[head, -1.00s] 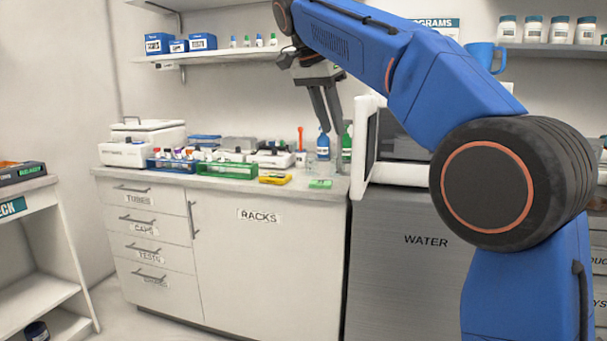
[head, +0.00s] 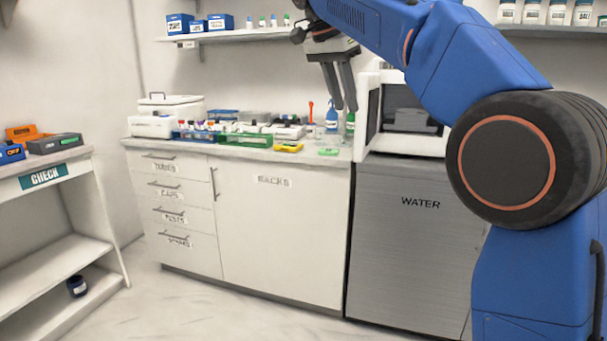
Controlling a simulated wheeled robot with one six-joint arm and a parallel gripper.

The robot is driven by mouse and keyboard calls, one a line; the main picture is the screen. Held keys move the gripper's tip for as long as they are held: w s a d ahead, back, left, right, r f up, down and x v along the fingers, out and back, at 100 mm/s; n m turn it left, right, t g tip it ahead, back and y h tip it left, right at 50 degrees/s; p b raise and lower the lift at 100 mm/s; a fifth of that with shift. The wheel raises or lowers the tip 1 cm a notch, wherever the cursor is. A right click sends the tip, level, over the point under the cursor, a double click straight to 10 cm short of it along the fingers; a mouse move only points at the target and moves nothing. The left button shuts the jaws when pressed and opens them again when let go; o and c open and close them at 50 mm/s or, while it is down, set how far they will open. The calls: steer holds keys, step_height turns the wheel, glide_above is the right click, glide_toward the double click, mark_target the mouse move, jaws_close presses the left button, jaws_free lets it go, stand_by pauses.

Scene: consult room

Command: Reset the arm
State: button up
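My arm (head: 440,60) reaches from the right side of the head view up toward the upper middle. My gripper (head: 344,106) hangs from its end with both fingers pointing down. The fingers stand a little apart, with nothing seen between them. The gripper is in the air in front of the wall, above the right part of the counter (head: 230,150) as seen in the picture. It appears clear of the shelf and the bottles.
Racks, a white box (head: 170,105), a blue bottle (head: 331,117) and a green rack (head: 244,140) crowd the counter. A white appliance (head: 372,120) stands right of the gripper. A wall shelf (head: 230,36) is behind. The CHECK shelf (head: 75,165) is left; floor (head: 215,305) between is clear.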

steer(key=s+d+f+n+y, duration=0.2)
steer(key=s+d+f+n, duration=0.5)
steer(key=s+d+f, duration=0.9)
steer(key=s+d+f+n+t, duration=0.1)
steer(key=s+f+n, duration=0.1)
steer(key=s+f, duration=0.7)
steer(key=s+d+f+n+t+y, duration=0.1)
steer(key=s+d+f, duration=0.1)
steer(key=s+f, duration=0.8)
step_height(320, 180, down, 5)
steer(key=shift+d+r+n+y, duration=0.1)
steer(key=shift+d+n+y, duration=0.2)
steer(key=shift+n, duration=0.1)
